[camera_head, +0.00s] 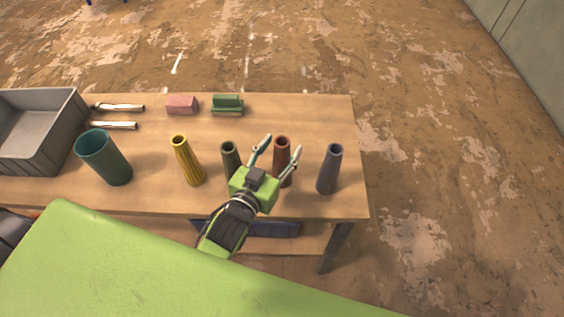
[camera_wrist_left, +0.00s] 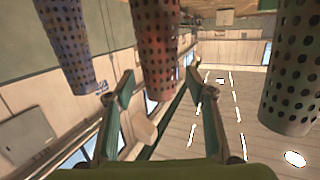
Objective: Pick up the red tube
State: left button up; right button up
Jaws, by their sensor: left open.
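The red tube (camera_head: 282,147) stands upright on the wooden table, between a dark green tube (camera_head: 230,154) and a grey-blue tube (camera_head: 330,170). My left gripper (camera_head: 283,143) is open and empty, with one finger on each side of the red tube in the head view. Its lower part is partly hidden by the gripper. In the left wrist view the perforated red tube (camera_wrist_left: 157,48) hangs from the top of the picture, in line with the gap between the open fingers (camera_wrist_left: 158,85). I cannot tell whether either finger touches it. My right gripper is not in view.
A ribbed yellow tube (camera_head: 186,162) and a wide teal cup (camera_head: 106,160) stand to the left.

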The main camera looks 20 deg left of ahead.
pick_arm(q)
jog(key=shift+w+f, duration=0.1)
jog(key=shift+w, duration=0.55)
jog(key=shift+s, duration=0.1)
jog(key=c, duration=1.3)
